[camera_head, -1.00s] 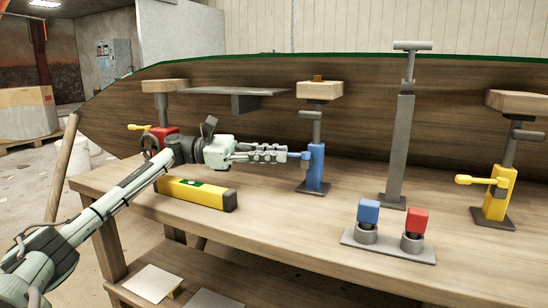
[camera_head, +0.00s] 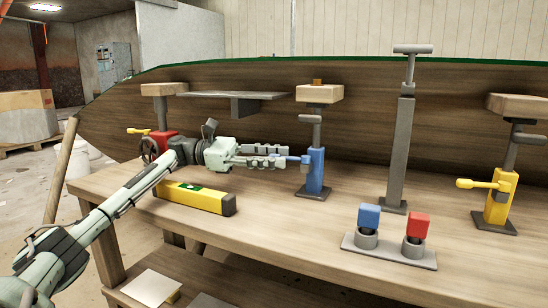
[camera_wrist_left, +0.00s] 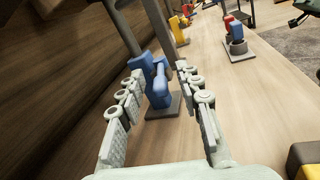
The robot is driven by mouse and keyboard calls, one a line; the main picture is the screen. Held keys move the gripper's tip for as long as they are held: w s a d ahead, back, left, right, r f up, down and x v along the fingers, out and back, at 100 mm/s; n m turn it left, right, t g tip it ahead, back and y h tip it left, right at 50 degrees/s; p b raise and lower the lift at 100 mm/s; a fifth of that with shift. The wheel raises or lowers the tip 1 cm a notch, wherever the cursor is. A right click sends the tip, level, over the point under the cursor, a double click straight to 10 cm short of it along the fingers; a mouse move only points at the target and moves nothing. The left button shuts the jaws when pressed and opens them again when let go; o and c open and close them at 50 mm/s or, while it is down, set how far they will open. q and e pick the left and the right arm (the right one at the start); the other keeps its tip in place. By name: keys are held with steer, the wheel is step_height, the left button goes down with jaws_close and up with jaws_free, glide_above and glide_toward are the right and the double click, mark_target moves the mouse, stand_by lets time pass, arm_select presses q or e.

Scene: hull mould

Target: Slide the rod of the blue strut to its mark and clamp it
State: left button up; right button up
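The blue strut (camera_head: 316,172) stands upright on the bench, on a dark foot plate. Its grey rod (camera_head: 317,130) rises from the blue sleeve to a wooden pad (camera_head: 319,94) against the hull. A blue clamp lever (camera_head: 305,160) points left from the sleeve towards my left gripper (camera_head: 284,157). That gripper is open, its fingers apart on either side of the lever's line. In the left wrist view the blue strut (camera_wrist_left: 158,95) shows between and beyond the fingertips; contact cannot be told. I cannot make out a mark on the rod. My right gripper is out of view.
A yellow level (camera_head: 195,197) lies under my left arm. A red strut (camera_head: 163,140) stands left, a yellow strut (camera_head: 498,198) right, and a tall grey post (camera_head: 401,155) between blue and yellow. A plate with blue and red blocks (camera_head: 390,249) sits in front.

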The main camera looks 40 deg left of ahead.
arm_select(q)
steer(key=v, duration=1.2)
steer(key=shift+f, duration=0.1)
stand_by(0.4)
